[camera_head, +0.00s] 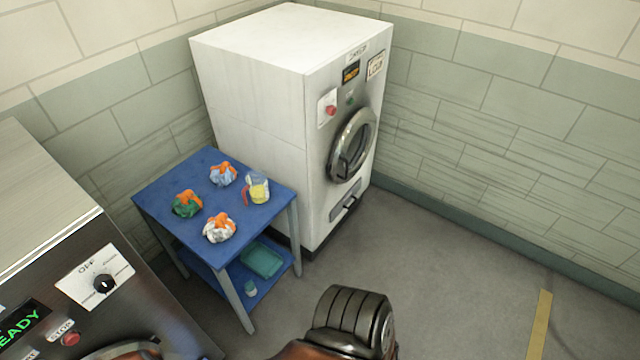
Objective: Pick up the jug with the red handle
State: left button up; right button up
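A small jug (258,189) stands on the right side of a blue table's top (173,187), near the white machine. It has a pale rim, a yellow lower body and a red-orange handle on its left side. Neither of my grippers shows in the head view. A dark ribbed part with an orange-brown section at the bottom centre looks like part of my own arm, well short of the table.
Three bags with orange tops, blue (223,176), green (187,206) and white (220,231), share the tabletop. A teal tray (262,260) and a small container (250,289) are on the lower shelf. A white machine (255,120) stands behind; a steel machine (150,290) is front left. Right floor is clear.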

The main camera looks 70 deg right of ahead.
aim_at(256, 181)
jog(key=z, duration=3)
